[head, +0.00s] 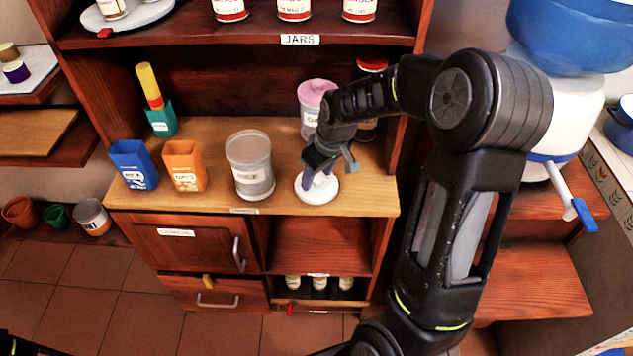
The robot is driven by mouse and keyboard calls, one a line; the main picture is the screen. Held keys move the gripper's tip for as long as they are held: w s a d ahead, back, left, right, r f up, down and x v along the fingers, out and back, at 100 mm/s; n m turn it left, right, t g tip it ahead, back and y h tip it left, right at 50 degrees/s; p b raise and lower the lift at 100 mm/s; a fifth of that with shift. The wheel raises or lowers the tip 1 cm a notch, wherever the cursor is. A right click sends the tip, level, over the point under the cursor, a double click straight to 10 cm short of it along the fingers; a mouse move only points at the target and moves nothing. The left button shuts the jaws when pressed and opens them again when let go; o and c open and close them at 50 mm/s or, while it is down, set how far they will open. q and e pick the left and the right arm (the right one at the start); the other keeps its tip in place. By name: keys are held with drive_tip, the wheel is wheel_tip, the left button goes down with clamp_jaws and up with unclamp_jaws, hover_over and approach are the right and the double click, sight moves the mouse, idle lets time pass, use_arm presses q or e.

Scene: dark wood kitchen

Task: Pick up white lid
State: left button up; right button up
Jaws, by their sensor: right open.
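The white lid (317,193) is a round disc lying flat on the wooden counter (225,205), near its front edge, right of a clear jar. My right gripper (322,174) points down directly over the lid, with its jaws open. Its fingers are at or just above the lid's middle and hide part of it; I cannot tell whether they touch it. My left gripper is not in view; only a dark piece of mine shows at the bottom left corner.
The clear grey-filled jar (250,170) stands left of the lid. A pink-lidded jar (316,100) and a red-lidded jar (370,68) stand behind my gripper. Blue (134,165) and orange (184,165) containers stand farther left. A shelf (240,36) overhangs the counter's back.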

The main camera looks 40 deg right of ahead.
drive_tip(key=shift+c, duration=0.4)
clamp_jaws()
idle(0.4)
